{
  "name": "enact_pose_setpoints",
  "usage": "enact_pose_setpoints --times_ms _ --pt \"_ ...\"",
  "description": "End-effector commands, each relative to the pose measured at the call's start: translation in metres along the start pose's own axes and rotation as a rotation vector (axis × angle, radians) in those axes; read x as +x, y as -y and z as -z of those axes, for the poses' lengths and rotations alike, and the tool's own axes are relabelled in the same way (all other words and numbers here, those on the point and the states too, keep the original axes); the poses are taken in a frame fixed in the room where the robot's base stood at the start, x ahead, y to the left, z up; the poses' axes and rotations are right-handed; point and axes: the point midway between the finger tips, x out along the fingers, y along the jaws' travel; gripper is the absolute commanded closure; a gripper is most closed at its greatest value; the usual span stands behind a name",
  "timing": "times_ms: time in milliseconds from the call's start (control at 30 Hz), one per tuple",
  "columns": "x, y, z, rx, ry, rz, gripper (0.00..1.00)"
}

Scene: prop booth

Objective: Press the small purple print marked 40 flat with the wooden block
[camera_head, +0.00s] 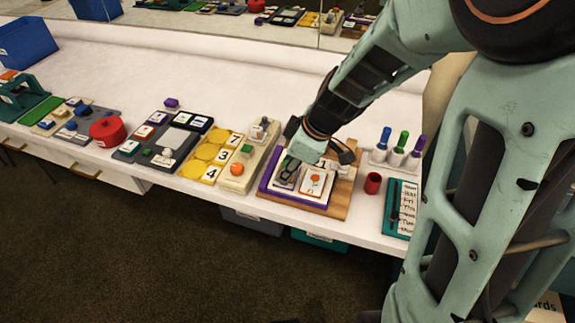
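My gripper (300,165) reaches down over the wooden board (332,208) at the right part of the table. Its fingertips are too small and covered to tell whether they are open or shut, or what is between them. A purple-edged tray or mat (264,196) lies on the board under it. On it, a white card with an orange flower (315,181) lies to the right of a darker card (286,174), which my gripper partly covers. I cannot make out a purple print marked 40. The wooden block cannot be told apart here; my gripper and wrist hide part of the board.
Left of the board stand a beige board with an orange ball (236,169), yellow number tiles (205,155), grey boards and a red pot (107,130). To the right are a red cup (373,183), markers (397,150) and a teal-framed list (401,208).

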Motion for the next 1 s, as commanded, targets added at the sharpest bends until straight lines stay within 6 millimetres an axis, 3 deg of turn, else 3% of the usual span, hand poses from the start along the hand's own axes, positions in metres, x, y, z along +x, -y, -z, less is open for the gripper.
enact_pose_setpoints --times_ms 1000 --pt "0.0066 -0.0001 -0.0028 0.0 0.0 0.0 0.88"
